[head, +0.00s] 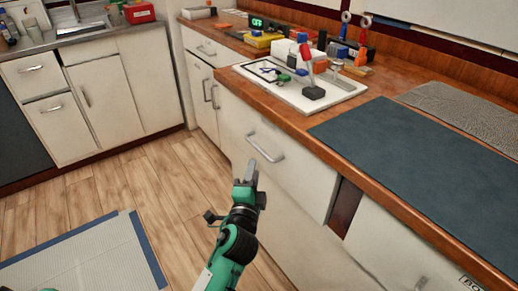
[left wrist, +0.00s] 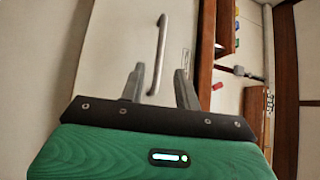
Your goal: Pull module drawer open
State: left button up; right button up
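The white drawer front (head: 299,168) is below the wooden counter, with a silver bar handle (head: 265,148) near its upper left. The drawer sits closed or nearly so; I cannot tell exactly. My left gripper (head: 249,170) is just below and in front of the handle. In the left wrist view its fingers (left wrist: 158,88) are spread apart and empty, with the handle (left wrist: 159,55) ahead, in line between the fingertips. It looks not to be touching them.
The wooden counter (head: 285,118) holds a white board (head: 322,99) with tools and a dark mat (head: 400,140). A sink cabinet (head: 120,85) stands at the left. The wooden floor (head: 150,180) has a light mat (head: 95,262) at lower left.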

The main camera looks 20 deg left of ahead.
aim_at(258, 147)
pick_arm(q)
jog(key=w, duration=0.5)
jog(key=w+a+r, duration=0.1)
jog(key=w, duration=0.2)
jog(key=shift+w+a, duration=0.1)
jog(key=shift+w, duration=0.1)
jog(key=shift+w+r, duration=0.1)
jog(key=shift+w, duration=0.3)
pick_arm(e)
jog(key=shift+w+d+r+t, duration=0.1)
jog(key=shift+w+r+t, duration=0.25)
jog(key=shift+r, duration=0.2)
jog(key=shift+w+d+r+t, duration=0.1)
jog(key=shift+w+r+t, duration=0.2)
jog(key=shift+r, duration=0.2)
pick_arm(q)
jog(key=c, duration=0.6)
grip_shut()
pick_arm(e)
jog(key=shift+s+f, duration=0.1)
jog(key=shift+f, duration=0.05)
